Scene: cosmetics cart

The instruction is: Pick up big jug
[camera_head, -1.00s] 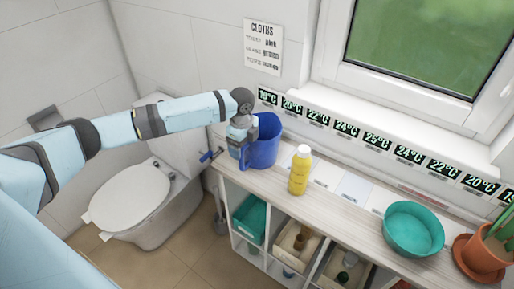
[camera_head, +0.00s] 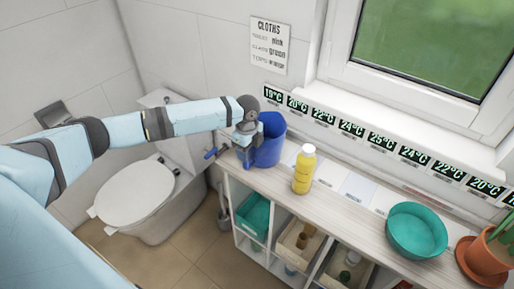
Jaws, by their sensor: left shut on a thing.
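The big jug is the blue one (camera_head: 270,146) at the left end of the wooden shelf top (camera_head: 335,204). My left gripper (camera_head: 246,146) is at the jug's left side and shut on it, near its rim. The fingertips and the exact spot of the grip are partly hidden by the gripper body. The jug looks upright. I cannot tell whether its base touches the shelf top. My right gripper is not in view.
A yellow bottle (camera_head: 303,172) stands close to the right of the jug. A teal bowl (camera_head: 415,231) and a potted plant (camera_head: 487,252) stand farther right. A wall and window (camera_head: 425,45) are behind. A toilet (camera_head: 135,195) is at left.

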